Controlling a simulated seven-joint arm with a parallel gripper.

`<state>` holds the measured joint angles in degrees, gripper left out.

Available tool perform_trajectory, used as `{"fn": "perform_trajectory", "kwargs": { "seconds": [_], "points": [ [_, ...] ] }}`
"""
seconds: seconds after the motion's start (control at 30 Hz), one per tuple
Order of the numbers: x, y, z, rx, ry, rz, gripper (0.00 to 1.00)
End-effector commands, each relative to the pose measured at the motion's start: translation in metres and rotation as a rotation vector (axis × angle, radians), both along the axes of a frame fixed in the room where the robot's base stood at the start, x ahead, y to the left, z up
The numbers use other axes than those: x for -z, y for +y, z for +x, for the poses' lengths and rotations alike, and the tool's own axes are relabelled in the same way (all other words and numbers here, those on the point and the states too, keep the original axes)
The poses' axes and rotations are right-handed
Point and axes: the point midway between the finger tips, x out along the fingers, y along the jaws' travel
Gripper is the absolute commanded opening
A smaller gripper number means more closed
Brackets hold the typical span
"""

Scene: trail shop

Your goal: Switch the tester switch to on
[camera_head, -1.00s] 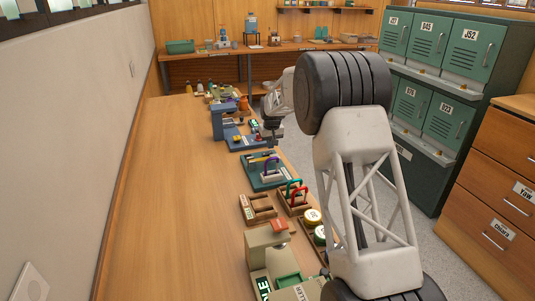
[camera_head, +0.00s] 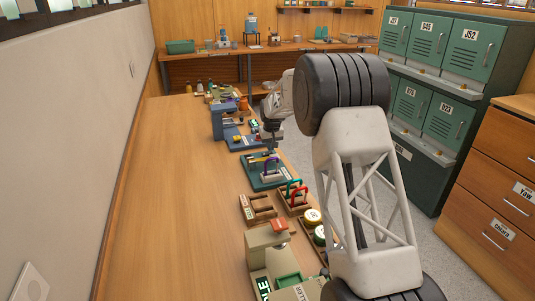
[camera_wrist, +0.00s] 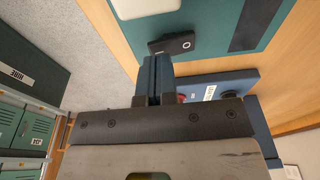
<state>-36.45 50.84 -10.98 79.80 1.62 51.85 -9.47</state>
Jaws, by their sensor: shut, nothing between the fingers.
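A black rocker switch (camera_wrist: 172,45) with a white "O" mark sits at the edge of a teal panel (camera_wrist: 215,22) in the wrist view. I take it for the tester switch; which way it is set I cannot tell. My gripper (camera_wrist: 158,60) is shut and empty, its blue fingertips close beside the switch. Whether they touch it is unclear. In the head view my gripper is small and mostly hidden by my own wrist, over the bench's right edge near the blue device (camera_head: 223,123) and the teal base (camera_head: 262,178).
A blue board (camera_wrist: 225,84) with a label and a red part lies right of the fingers in the wrist view. The bench's left side (camera_head: 175,200) is clear.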

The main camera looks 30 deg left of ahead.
Motion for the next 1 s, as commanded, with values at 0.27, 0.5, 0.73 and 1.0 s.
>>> {"fn": "perform_trajectory", "kwargs": {
  "seconds": [0.27, 0.5, 0.73, 1.0],
  "points": [
    [0.003, 0.000, 0.000, 0.000, 0.000, 0.000, 0.00],
    [0.005, 0.000, 0.000, 0.000, 0.000, 0.000, 0.00],
    [0.008, 0.000, 0.000, 0.000, 0.000, 0.000, 0.00],
    [0.011, 0.000, 0.000, 0.000, 0.000, 0.000, 0.00]
  ]
}}
